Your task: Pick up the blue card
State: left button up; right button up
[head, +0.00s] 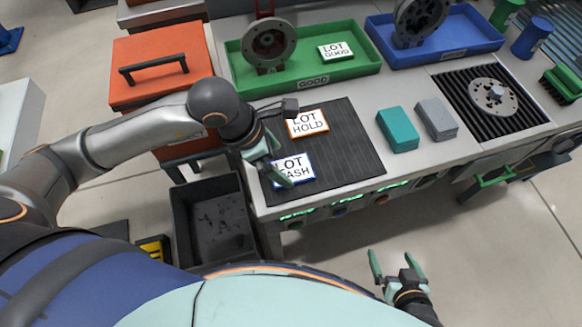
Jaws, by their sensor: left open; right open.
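The blue-bordered card (303,168), with lettering that reads LOT and a partly covered second word, lies flat on the dark ribbed mat (350,150). My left gripper (284,167) is open at the card's left side. One of its fingers crosses in front of the card's lower left part. I cannot tell whether it touches the card. My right gripper (395,261) is open and empty, low in front of the bench and away from the cards.
An orange-bordered LOT HOLD card (308,123) lies just behind the blue card. A green tray (357,69) holds a LOT GOOD card (337,51). Teal (398,130) and grey blocks (437,118) stand right of the mat. A dark bin (213,220) is below left.

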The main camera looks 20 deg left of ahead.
aim_at(290, 170)
pick_arm(q)
jog(key=x, duration=0.3)
jog(key=shift+d+f, duration=0.15)
jog(key=shift+d, duration=0.1)
jog(key=c, duration=1.2)
jog(key=shift+o, duration=0.2)
